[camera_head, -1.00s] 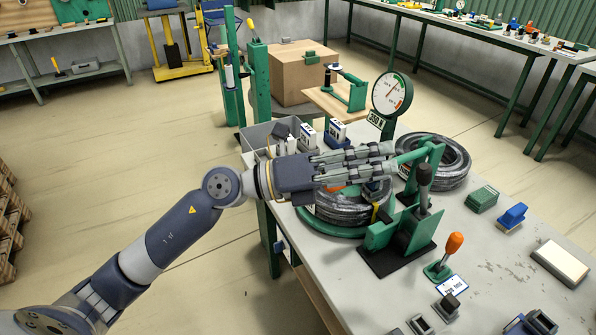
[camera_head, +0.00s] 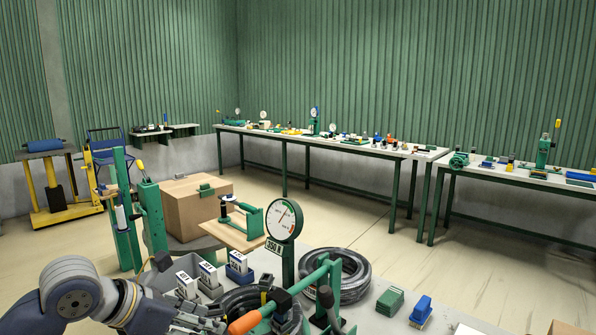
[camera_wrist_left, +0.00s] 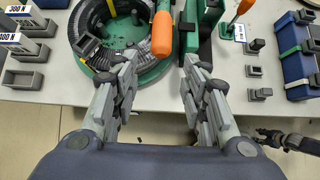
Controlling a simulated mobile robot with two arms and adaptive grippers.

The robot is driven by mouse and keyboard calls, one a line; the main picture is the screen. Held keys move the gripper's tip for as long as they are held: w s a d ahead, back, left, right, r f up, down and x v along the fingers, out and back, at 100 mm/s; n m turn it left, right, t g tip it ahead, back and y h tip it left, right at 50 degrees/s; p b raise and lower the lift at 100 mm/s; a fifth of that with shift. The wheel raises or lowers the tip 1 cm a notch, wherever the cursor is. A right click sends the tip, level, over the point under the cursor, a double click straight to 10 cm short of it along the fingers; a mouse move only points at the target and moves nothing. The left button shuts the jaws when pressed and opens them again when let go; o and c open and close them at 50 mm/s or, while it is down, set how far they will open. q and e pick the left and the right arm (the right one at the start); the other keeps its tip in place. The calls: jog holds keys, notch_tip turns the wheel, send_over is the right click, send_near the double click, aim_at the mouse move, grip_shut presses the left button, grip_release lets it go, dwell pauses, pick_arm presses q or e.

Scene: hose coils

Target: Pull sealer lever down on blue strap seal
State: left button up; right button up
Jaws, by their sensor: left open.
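A long orange lever handle (camera_wrist_left: 162,33) stands beyond and between my left fingertips in the left wrist view; it also shows at the bottom of the head view (camera_head: 244,322). A black hose coil (camera_wrist_left: 93,22) lies on a round green base (camera_wrist_left: 140,77), with a yellow band and a dark block on it. A dark jointed part, apparently my right gripper (camera_wrist_left: 285,138), shows low over the floor.
A dial gauge (camera_head: 284,220) stands behind the coil, with a second coil (camera_head: 337,273) to its right. A green frame (camera_head: 325,280) rises nearby. Another orange-handled lever (camera_wrist_left: 241,9) stands right of the coil base. Labelled blocks (camera_head: 208,276) stand at left.

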aim_at(230, 332)
pick_arm(q)
jog(key=shift+b+x, duration=0.35)
jog(key=shift+x, duration=3.25)
pick_arm(e)
jog(key=shift+s+d+f, duration=0.1)
jog(key=shift+d+f, duration=0.3)
jog(key=shift+f, duration=0.25)
pick_arm(q)
jog(key=shift+w+d+f+b, duration=0.2)
jog(key=shift+f+b, duration=0.05)
jog(key=shift+b, duration=0.25)
pick_arm(e)
jog(key=shift+f, duration=0.25)
pick_arm(q)
jog(key=c, duration=0.8)
jog(key=shift+c, duration=0.5)
pick_arm(e)
jog(key=shift+a, duration=0.15)
